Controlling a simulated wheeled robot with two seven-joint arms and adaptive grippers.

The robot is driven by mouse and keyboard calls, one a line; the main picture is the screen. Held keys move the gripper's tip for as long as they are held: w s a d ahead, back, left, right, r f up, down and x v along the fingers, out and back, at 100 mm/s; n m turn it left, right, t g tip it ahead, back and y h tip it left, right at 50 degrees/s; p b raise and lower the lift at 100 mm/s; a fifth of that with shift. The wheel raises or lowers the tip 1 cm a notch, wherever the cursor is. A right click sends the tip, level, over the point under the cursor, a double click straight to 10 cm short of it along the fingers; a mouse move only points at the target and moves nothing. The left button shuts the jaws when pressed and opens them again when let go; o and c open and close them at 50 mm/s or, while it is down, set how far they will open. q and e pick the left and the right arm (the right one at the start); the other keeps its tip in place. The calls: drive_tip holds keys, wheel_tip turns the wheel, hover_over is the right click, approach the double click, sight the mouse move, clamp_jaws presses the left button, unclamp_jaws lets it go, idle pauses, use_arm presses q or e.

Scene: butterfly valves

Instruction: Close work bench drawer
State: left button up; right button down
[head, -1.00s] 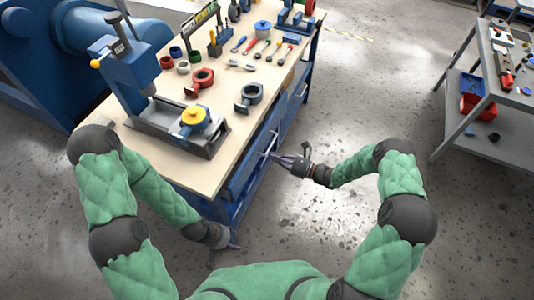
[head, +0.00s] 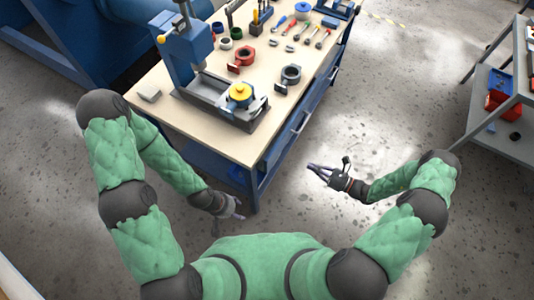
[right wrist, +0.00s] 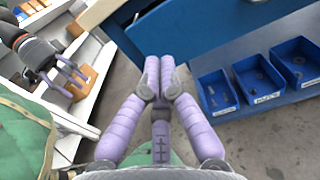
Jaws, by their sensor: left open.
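The work bench (head: 205,137) has a wooden top and blue drawer fronts on its right side. The near drawer front (head: 284,139) carries a pale handle (head: 301,122). It looks about flush with the bench side, and no drawer interior shows. A small gap cannot be ruled out. My left gripper (head: 237,210) is open and empty by the near bench corner. It also shows in the right wrist view (right wrist: 70,70).
A grey vise fixture with a yellow-topped valve (head: 241,94) stands on the bench, with valve parts and tools behind. A grey shelf cart (head: 500,146) stands at the right. Blue bins (right wrist: 258,82) sit on a shelf. The floor right of the bench is clear.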

drive_tip(key=s, duration=0.1)
drive_tip(key=b, duration=0.2)
approach(274, 152)
drive_tip(key=x, duration=0.4)
drive_tip(key=f+x, duration=0.1)
drive_tip(key=x, duration=0.1)
drive_tip(key=shift+w+a, duration=0.2)
drive_tip(key=shift+w, duration=0.05)
use_arm(q)
drive_tip(key=shift+s+a+f, duration=0.2)
drive_tip(key=shift+a+f, duration=0.35)
drive_tip(key=shift+f, duration=0.05)
use_arm(e)
drive_tip(key=shift+w+a, duration=0.15)
drive_tip(key=shift+a, duration=0.05)
drive_tip(key=x, duration=0.5)
drive_tip(key=shift+a+r, duration=0.1)
use_arm(q)
drive_tip(key=shift+d, duration=0.15)
drive_tip(key=shift+f, duration=0.1)
